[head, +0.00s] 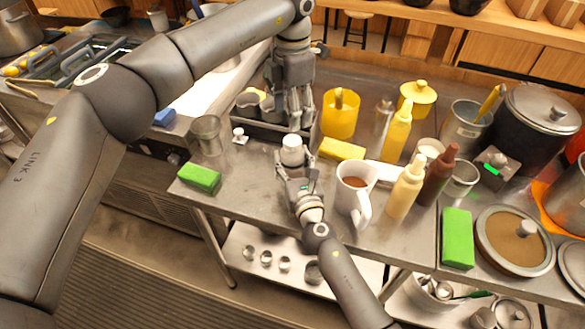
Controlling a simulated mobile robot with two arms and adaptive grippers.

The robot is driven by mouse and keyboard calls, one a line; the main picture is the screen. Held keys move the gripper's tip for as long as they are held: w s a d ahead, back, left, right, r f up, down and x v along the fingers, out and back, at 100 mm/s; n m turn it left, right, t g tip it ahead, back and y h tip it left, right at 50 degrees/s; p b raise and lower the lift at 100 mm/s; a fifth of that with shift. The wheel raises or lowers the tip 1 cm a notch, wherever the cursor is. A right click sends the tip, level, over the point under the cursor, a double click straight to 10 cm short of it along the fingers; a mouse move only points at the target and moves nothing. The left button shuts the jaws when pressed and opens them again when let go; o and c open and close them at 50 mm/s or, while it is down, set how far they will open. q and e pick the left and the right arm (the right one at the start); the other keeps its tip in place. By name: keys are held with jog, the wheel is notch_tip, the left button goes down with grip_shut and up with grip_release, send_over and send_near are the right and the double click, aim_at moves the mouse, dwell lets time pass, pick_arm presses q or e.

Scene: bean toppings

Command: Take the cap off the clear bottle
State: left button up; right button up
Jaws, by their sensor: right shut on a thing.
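A small bottle with a white cap (291,142) stands upright near the middle of the steel table. My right gripper (293,180) comes from the front and is shut on the bottle, below the cap. The fingers hide most of the bottle's body, so I cannot tell how clear it is. My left gripper (298,120) points down just behind and above the cap, apart from it as far as I can see. Its fingertips are small and dark against the tray, and I cannot tell how far they are apart.
A white mug (354,192) of brown liquid stands close right of my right gripper. A yellow sponge (342,148), squeeze bottles (406,188) and a yellow cup (340,118) crowd the right. A clear glass (209,135) and green sponge (199,177) are left. The table's front left is mostly free.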

aim_at(293, 140)
grip_shut()
pick_arm(q)
jog(key=m, duration=1.7)
pick_arm(e)
jog(key=shift+f, duration=0.1)
pick_arm(q)
jog(key=m, duration=0.9)
jog(key=shift+m, duration=0.3)
jog(key=shift+f, duration=0.4)
notch_tip(293, 140, down, 7)
jog(key=shift+f, duration=0.15)
